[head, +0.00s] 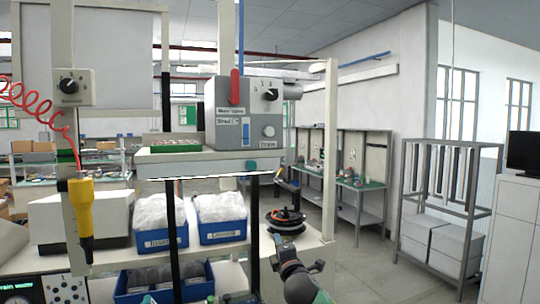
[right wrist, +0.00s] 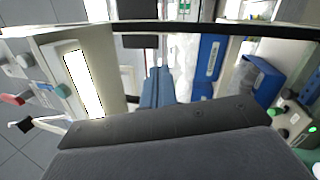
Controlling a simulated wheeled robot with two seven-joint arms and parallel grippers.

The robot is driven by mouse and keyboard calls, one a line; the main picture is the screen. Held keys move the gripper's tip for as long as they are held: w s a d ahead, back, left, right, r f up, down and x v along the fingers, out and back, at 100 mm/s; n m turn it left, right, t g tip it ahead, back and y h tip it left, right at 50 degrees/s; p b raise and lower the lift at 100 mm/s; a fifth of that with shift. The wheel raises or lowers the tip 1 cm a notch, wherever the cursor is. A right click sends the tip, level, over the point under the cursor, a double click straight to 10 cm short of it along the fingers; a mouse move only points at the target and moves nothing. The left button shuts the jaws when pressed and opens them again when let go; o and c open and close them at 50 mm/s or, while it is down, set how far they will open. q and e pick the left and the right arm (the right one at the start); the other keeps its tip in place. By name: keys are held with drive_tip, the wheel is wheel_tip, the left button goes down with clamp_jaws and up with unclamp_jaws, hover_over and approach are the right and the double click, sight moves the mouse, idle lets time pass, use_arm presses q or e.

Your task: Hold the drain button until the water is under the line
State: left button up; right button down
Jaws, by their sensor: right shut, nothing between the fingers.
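A grey control box (head: 225,115) stands on the white shelf at the centre of the head view. Its round grey drain button (head: 268,131) is at the lower right, above a small label. A narrow sight gauge (head: 246,131) with blue in it is left of the button; its line is too small to make out. My right gripper (head: 277,239) is shut and empty, well below the button and apart from it. In the right wrist view, the box's face (right wrist: 38,88) shows at the left edge. My left gripper is not in view.
A red lever (head: 235,87) and a black knob (head: 270,94) are on the box. A yellow tool (head: 82,208) hangs at the left. Blue bins (head: 222,232) stand below the shelf. A dark round part with an orange ring (head: 286,218) is close to my right gripper.

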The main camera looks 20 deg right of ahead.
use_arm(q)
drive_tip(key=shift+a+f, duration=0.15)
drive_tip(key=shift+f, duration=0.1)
use_arm(e)
drive_tip(key=s+r+n+t+y, duration=0.1)
drive_tip(key=s+r+n+t, duration=0.1)
drive_tip(key=r, duration=0.8)
drive_tip(key=s+r+n+t+y, duration=0.2)
drive_tip(key=r+n, duration=0.3)
drive_tip(key=r, duration=0.6)
drive_tip(key=s+r+n+t+y, duration=0.1)
drive_tip(key=s+r+n+t, duration=0.1)
drive_tip(key=r, duration=0.8)
drive_tip(key=s+n, duration=0.1)
drive_tip(key=s, duration=0.1)
drive_tip(key=shift+s+a+r+n+y, duration=0.25)
drive_tip(key=shift+s+a+n+y, duration=0.05)
drive_tip(key=shift+s+a+y, duration=0.1)
drive_tip(key=shift+w, duration=0.1)
